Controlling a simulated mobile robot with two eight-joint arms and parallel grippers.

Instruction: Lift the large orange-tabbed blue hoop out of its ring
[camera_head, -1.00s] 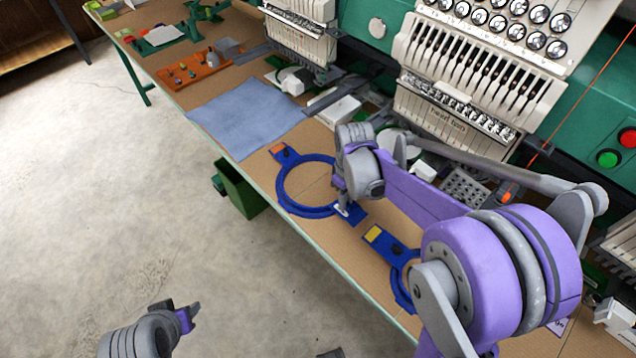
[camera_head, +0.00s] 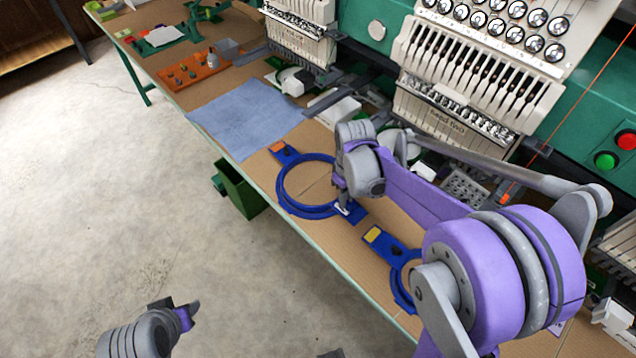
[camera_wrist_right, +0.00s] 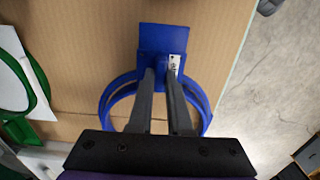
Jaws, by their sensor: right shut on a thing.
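The large blue hoop (camera_head: 279,188) with an orange tab (camera_head: 277,147) lies on the tan table near its front edge. Two blue bands show along its lower side in the head view and at the sides in the right wrist view (camera_wrist_right: 112,93), so hoop and ring look slightly apart there. I cannot tell how far. My right gripper (camera_head: 345,207) is shut on the hoop near its blue end plate. In the right wrist view my fingers (camera_wrist_right: 161,82) close beside a small white label. My left gripper (camera_head: 192,309) hangs over the floor, away from the table; its jaws are unclear.
A smaller blue hoop with a yellow tab (camera_head: 372,235) lies to the right, partly behind my arm. A blue-grey cloth (camera_head: 245,117) lies to the left. The embroidery machine heads (camera_head: 455,105) stand behind. A green bin (camera_head: 239,188) is below the table edge.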

